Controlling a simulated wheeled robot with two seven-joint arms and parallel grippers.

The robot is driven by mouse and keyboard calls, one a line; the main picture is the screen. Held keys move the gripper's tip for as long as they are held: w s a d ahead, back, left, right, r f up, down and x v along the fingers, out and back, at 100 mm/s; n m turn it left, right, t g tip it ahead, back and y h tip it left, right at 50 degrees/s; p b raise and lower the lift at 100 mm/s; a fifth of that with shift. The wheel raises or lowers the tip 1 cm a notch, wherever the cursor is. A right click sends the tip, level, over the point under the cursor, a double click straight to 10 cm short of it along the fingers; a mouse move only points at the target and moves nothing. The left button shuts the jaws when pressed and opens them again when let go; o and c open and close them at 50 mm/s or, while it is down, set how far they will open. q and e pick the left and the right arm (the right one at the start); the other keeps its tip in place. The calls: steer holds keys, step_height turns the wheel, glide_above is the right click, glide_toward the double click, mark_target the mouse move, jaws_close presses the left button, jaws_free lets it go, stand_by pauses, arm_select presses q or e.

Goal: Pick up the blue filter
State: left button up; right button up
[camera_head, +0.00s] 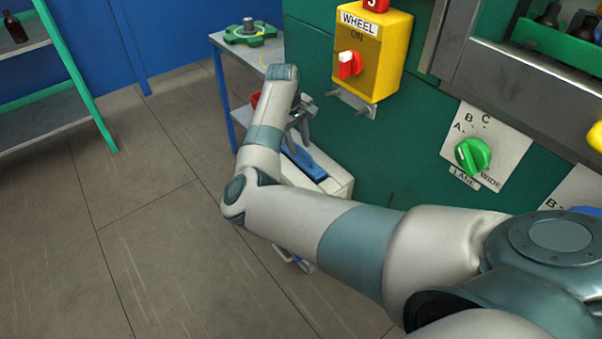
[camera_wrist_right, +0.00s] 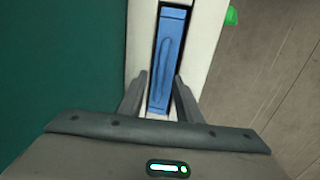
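The blue filter (camera_head: 310,163) is a long, narrow blue piece with a raised handle along it. It sits in a dark slot in the top of a white housing (camera_head: 340,180). My right gripper (camera_head: 303,132) is above the housing in the head view. In the right wrist view the filter (camera_wrist_right: 168,55) lies ahead, and the fingers of my right gripper (camera_wrist_right: 160,76) are apart on either side of its near part. Whether they touch it I cannot tell. My left gripper is not in view.
A green panel stands close beside the housing, with a yellow WHEEL switch box (camera_head: 378,50) and a green LANE knob (camera_head: 473,155). A small table (camera_head: 270,46) behind bears a green wheel-like part (camera_head: 249,34). A shelf (camera_head: 40,115) stands far left; the floor between is clear.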

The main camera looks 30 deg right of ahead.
stand_by(0.4)
jaws_close()
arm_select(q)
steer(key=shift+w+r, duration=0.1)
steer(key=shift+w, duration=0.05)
arm_select(e)
steer(key=shift+r, duration=0.85)
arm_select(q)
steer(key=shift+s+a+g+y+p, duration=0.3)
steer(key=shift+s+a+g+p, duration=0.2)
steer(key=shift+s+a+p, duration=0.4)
arm_select(e)
step_height(320, 180, up, 16)
steer(key=shift+r, duration=0.2)
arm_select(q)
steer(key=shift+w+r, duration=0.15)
